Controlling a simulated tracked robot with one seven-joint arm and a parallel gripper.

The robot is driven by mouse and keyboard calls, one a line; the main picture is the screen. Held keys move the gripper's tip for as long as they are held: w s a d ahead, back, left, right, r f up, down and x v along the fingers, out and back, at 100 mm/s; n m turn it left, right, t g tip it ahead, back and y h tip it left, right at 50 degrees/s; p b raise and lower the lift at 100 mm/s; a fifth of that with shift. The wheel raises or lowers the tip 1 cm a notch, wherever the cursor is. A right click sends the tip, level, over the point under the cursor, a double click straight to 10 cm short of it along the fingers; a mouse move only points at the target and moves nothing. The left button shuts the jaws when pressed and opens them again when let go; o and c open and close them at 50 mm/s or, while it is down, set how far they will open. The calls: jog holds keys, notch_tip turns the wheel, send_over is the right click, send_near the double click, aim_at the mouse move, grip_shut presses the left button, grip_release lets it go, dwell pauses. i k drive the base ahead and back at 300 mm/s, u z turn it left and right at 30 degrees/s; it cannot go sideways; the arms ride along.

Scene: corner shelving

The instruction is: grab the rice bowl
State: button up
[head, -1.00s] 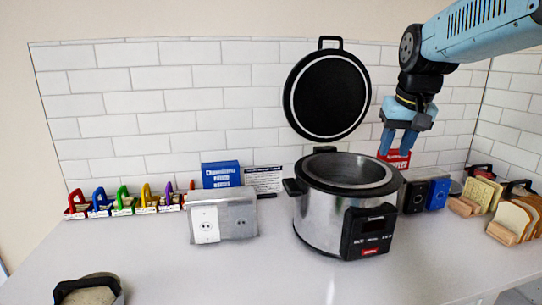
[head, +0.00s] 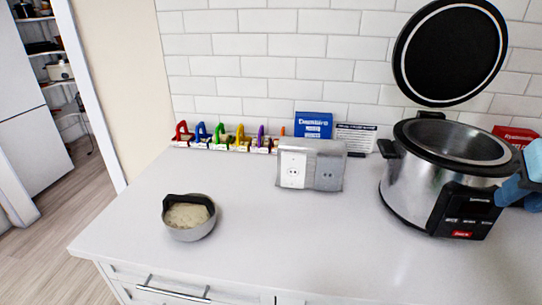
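The rice bowl (head: 189,228) is a small grey bowl with pale rice in it and a black handle-like piece across its back left rim. It stands upright on the left part of the white counter (head: 270,245), near the front edge. My gripper (head: 516,184) shows only in part at the right edge of the head view, as light blue pieces in front of the cooker's right side. It is far to the right of the bowl. Whether its fingers are apart cannot be made out.
A large silver and black cooker (head: 405,195) with its lid (head: 450,52) raised stands at the right. A grey outlet box (head: 310,166), a blue box (head: 313,124) and several coloured clips (head: 220,133) line the tiled wall. The counter around the bowl is clear.

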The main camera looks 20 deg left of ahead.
aim_at(190, 217)
jog(key=k, duration=1)
jog(key=z, duration=0.5)
jog(key=i, duration=0.9)
jog(key=u, duration=2.5)
